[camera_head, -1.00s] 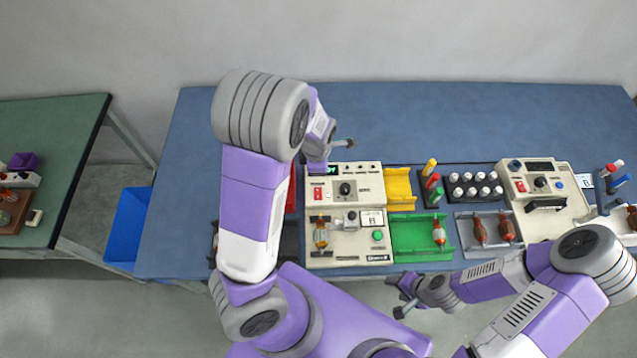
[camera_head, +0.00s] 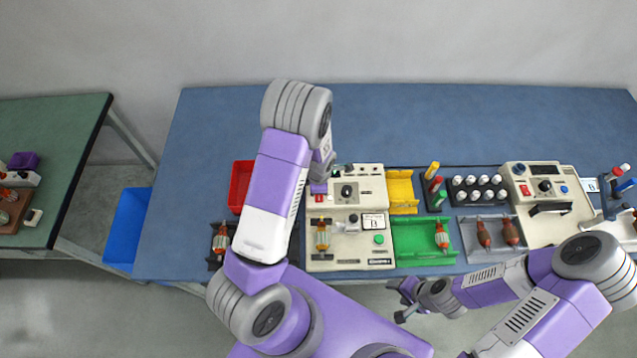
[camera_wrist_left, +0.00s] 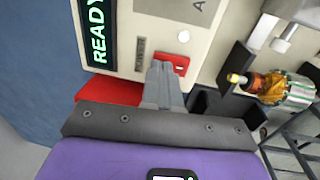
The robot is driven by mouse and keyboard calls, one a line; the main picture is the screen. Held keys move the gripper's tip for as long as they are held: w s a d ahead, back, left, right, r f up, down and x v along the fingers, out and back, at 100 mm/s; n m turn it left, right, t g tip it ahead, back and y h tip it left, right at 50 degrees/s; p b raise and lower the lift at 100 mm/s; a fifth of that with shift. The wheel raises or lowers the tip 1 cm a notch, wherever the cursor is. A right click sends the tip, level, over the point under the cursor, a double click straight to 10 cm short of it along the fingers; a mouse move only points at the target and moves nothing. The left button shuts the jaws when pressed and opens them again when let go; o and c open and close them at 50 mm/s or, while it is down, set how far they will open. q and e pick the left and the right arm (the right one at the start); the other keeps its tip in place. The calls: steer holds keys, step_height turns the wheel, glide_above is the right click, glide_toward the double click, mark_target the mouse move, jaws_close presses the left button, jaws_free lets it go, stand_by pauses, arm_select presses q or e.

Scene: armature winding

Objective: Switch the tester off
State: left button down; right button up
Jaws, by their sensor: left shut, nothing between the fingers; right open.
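The tester (camera_head: 372,190) is a beige unit with a black knob, on the bench in the middle of the head view. In the left wrist view its panel (camera_wrist_left: 160,30) has a lit green READY display (camera_wrist_left: 97,35) and a red switch (camera_wrist_left: 178,63). My left gripper (camera_wrist_left: 162,70) is shut and empty, its fingertips right beside the red switch; I cannot tell if they touch it. In the head view my left wrist hides the display. My right gripper (camera_head: 403,302) is open and empty in front of the bench edge.
A lower beige fixture (camera_head: 350,250) holds an armature. A red bin (camera_head: 240,180) is left, yellow (camera_head: 402,190) and green trays (camera_head: 420,257) right. Another beige device (camera_head: 535,185) with a red switch stands further right. The back of the blue bench (camera_head: 450,120) is clear.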

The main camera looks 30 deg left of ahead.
mark_target(319, 199)
arm_select(q)
steer(key=shift+f, duration=0.15)
steer(key=shift+f, duration=0.2)
stand_by(0.3)
steer(key=shift+s, duration=0.15)
steer(key=shift+s+d+r, duration=0.15)
steer(key=shift+s+d, duration=0.25)
steer(key=shift+s, duration=0.15)
steer(key=shift+w+r, duration=0.1)
steer(key=shift+r, duration=0.05)
steer(key=r+p, duration=0.2)
steer(key=r, duration=0.1)
steer(key=r+p, duration=0.1)
steer(key=shift+s+d+r, duration=0.1)
steer(key=shift+s+r, duration=0.15)
steer(key=shift+r, duration=0.05)
step_height(319, 199, up, 9)
steer(key=s, duration=0.1)
steer(key=shift+d+p, duration=0.3)
steer(key=shift+p, duration=0.05)
